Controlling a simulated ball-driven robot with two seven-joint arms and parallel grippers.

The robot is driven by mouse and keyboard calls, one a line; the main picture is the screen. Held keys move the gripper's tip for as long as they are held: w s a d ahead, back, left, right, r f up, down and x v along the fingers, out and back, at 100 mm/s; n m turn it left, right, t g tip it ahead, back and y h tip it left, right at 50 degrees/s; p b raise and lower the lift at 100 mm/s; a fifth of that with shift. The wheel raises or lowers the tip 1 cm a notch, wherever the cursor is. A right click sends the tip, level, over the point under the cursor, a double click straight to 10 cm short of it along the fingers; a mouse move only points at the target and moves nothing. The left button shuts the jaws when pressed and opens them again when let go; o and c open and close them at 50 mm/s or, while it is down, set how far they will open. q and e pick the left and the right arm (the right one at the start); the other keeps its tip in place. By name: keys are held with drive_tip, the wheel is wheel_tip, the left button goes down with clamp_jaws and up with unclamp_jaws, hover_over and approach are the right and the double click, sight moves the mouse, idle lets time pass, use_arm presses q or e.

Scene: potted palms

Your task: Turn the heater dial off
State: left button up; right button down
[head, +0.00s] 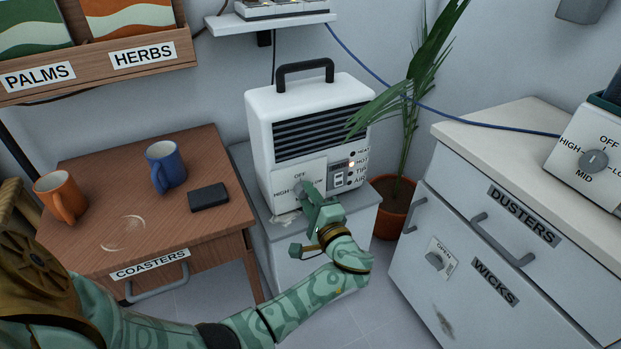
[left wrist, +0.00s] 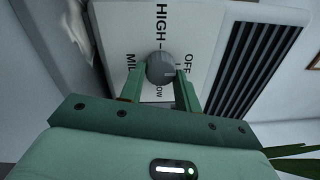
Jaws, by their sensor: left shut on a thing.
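The white heater (head: 310,115) with a black handle and dark grille stands on a grey cabinet against the wall. Its grey dial (left wrist: 160,68) sits on a white plate marked OFF, HIGH, MID and LOW. My left gripper (head: 308,192) reaches the dial from the front and hides most of it in the head view. In the left wrist view, my left gripper (left wrist: 160,76) has a finger on each side of the dial and is shut on it. I cannot clearly tell which mark the dial points to. My right gripper is not in view.
A similar dial (head: 594,160) is on a box on the right counter, and another dial (head: 435,261) is on the white drawers. A potted palm (head: 395,205) stands right of the heater. A wooden table (head: 95,225) with mugs and a black phone-like object is left.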

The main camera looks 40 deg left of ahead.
use_arm(q)
drive_tip(key=shift+f, duration=0.1)
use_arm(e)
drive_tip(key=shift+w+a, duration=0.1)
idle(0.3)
use_arm(q)
drive_tip(key=o, duration=1)
